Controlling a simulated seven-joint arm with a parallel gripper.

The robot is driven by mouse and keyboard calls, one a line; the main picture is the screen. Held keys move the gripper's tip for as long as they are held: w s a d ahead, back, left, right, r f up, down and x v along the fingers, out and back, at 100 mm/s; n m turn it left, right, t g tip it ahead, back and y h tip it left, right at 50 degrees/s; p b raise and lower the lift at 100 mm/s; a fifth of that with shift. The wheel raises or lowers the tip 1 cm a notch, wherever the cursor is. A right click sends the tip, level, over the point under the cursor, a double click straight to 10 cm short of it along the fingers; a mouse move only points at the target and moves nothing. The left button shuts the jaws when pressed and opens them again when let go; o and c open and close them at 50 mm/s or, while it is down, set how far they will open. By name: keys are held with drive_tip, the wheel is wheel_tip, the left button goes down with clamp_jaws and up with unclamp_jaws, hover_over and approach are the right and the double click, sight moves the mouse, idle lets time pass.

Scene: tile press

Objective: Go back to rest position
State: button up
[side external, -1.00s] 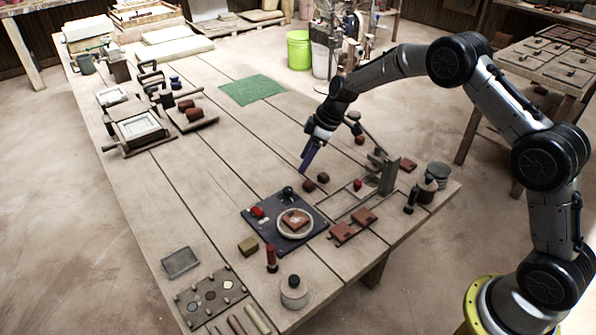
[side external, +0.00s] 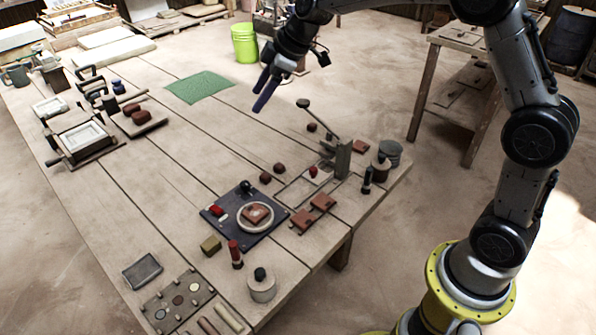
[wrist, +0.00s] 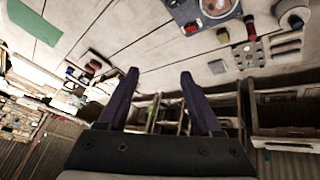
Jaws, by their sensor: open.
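My gripper (side external: 264,90) is open and empty, raised in the air over the far right side of the wooden table in the side view. Its two dark blue fingers also show spread apart in the wrist view (wrist: 158,85), with nothing between them. Below and nearer the camera stands the tile press (side external: 342,158) with its lever arm tilted up to the left. A dark plate (side external: 222,222) with a white ring (side external: 269,222) around a reddish clay tile (side external: 256,213) lies in front of the press.
A green mat (side external: 200,87) lies on the far part of the table. Reddish tiles (side external: 322,202), a red-topped stamp (side external: 235,253) and a white jar (side external: 262,289) stand near the front. A lime bucket (side external: 245,44) is on the floor behind. The table's middle is clear.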

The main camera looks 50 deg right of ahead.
drive_tip(key=s+r+m, duration=0.1)
drive_tip(key=s+r, duration=0.3)
drive_tip(key=s, duration=0.3)
drive_tip(key=s+r+t+h, duration=0.1)
drive_tip(key=s+r, duration=0.2)
drive_tip(key=s, duration=0.3)
drive_tip(key=s+r+m, duration=0.1)
drive_tip(key=s+r, duration=0.3)
drive_tip(key=s, duration=0.3)
drive_tip(key=s+d+f+m+h, duration=0.1)
drive_tip(key=s+f+m, duration=0.3)
drive_tip(key=s, duration=0.4)
drive_tip(key=s+d+f+m+g+h, duration=0.1)
drive_tip(key=s+f+m, duration=0.2)
drive_tip(key=s, duration=0.6)
wheel_tip(320, 180, down, 3)
drive_tip(key=shift+d+r+m, duration=0.2)
drive_tip(key=shift+m, duration=0.2)
